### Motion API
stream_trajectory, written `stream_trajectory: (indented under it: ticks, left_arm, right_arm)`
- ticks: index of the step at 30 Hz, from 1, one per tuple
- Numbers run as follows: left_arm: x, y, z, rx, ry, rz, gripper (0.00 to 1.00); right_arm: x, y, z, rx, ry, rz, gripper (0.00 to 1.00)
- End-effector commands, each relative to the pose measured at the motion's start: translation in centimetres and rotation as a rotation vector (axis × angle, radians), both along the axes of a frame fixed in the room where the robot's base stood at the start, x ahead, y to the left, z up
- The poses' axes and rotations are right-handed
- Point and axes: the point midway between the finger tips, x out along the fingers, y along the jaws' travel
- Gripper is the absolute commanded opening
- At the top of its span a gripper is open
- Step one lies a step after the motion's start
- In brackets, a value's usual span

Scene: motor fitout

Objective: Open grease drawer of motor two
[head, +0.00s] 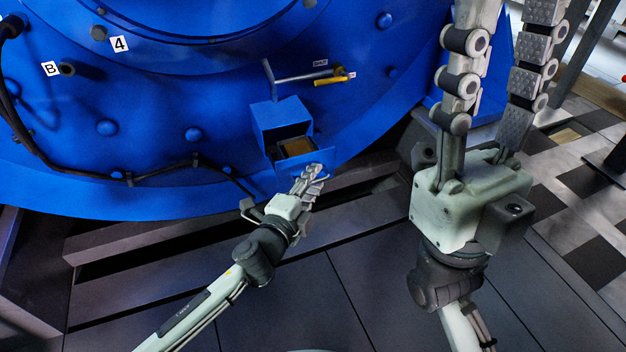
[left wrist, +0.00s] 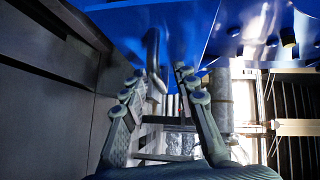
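The motor (head: 150,100) is a big blue housing. A blue box on it holds the grease drawer (head: 306,149), which stands partly out, with brownish contents showing in its top. My left gripper (head: 313,174) is just below and in front of the drawer front, fingers pointing up at it. In the left wrist view, my left gripper's fingers (left wrist: 158,72) are apart. A curved grey handle (left wrist: 153,48) hangs between them, nearer the left finger; whether they touch is unclear. The handle is hard to make out in the head view. My right gripper (head: 508,15) is raised at the right, open and empty.
A thin lever with a yellow end (head: 338,74) sticks out above the drawer. A black cable (head: 150,180) runs along the lower housing. Dark steps (head: 190,255) lie below the motor. The tiled floor (head: 560,240) at the right is mostly clear.

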Motion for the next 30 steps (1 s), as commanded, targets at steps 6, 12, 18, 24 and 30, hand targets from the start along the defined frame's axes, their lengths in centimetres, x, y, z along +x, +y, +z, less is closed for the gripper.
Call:
stream_trajectory:
  ticks: [6,12,18,24,30]
  left_arm:
    - [-0.5,0.3,0.0,0.000,0.001,0.000,0.29]
    - [-3.2,1.7,0.3,0.001,0.003,0.001,0.29]
    - [-5.8,3.0,0.8,0.000,0.002,0.001,0.29]
    - [-6.6,3.5,1.0,0.000,0.000,0.001,0.29]
    - [-6.6,3.5,1.0,0.000,0.000,0.000,0.29]
  right_arm:
    - [0.0,0.0,0.0,-0.003,-0.002,0.000,0.40]
    - [0.0,0.0,0.0,-0.002,-0.002,-0.001,0.40]
    - [0.0,0.0,0.0,-0.002,-0.002,0.000,0.40]
    - [0.0,0.0,0.0,-0.002,-0.002,0.000,0.40]
    - [0.0,0.0,0.0,-0.002,-0.002,0.000,0.40]
